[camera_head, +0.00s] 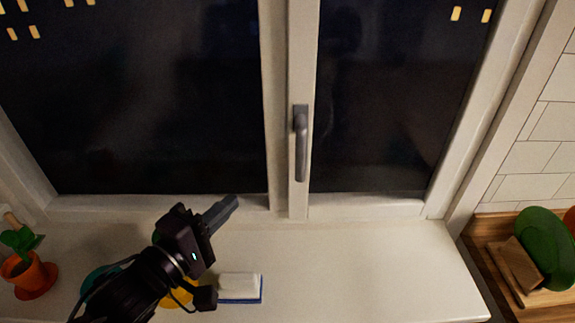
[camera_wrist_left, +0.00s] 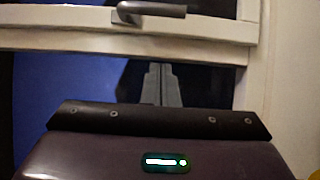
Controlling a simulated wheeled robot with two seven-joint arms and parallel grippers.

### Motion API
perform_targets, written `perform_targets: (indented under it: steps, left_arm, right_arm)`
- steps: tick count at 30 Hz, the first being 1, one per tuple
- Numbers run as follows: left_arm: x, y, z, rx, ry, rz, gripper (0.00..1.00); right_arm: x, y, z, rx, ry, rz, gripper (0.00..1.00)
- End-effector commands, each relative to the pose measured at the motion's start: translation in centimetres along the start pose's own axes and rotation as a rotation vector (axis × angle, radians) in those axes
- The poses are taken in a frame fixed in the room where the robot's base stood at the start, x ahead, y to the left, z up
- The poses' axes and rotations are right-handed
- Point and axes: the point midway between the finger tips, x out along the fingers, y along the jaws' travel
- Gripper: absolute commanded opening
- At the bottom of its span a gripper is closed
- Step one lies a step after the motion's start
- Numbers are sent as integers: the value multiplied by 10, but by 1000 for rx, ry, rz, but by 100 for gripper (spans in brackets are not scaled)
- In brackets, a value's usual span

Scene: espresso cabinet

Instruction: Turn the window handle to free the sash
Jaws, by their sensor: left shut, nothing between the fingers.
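The grey window handle (camera_head: 301,145) is on the white frame between the two dark panes in the head view and hangs straight down. In the left wrist view the handle (camera_wrist_left: 150,10) shows at the top, lying sideways across the picture. The right-hand sash (camera_head: 385,100) sits flush in its frame. My left gripper (camera_head: 230,203) is shut and empty, low and left of the handle, apart from it, above the sill. Its shut fingers (camera_wrist_left: 163,88) also show in the left wrist view. My right gripper is not in view.
The white sill (camera_head: 370,265) holds a white and blue sponge (camera_head: 240,287), a yellow thing (camera_head: 178,296) partly behind my arm, and an orange pot (camera_head: 30,276) with a plant. A green plate (camera_head: 545,245) stands on a wooden rack at right. The sill's right part is clear.

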Motion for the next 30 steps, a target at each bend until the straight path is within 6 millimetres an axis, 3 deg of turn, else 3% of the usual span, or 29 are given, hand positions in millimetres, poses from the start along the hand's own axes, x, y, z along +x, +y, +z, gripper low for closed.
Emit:
perform_targets:
  steps: [8, 16, 27, 30]
  left_arm:
    - [2, -1, 0, 2, 1, 0, 0]
    - [25, -3, -1, 5, 1, 3, 0]
    - [104, 3, 0, 2, 1, -1, 0]
    - [114, 2, 13, -1, 0, -1, 0]
  right_arm:
    - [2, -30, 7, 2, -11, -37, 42]
    - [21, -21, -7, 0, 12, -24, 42]
    - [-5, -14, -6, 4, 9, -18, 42]
    - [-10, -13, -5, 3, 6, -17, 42]
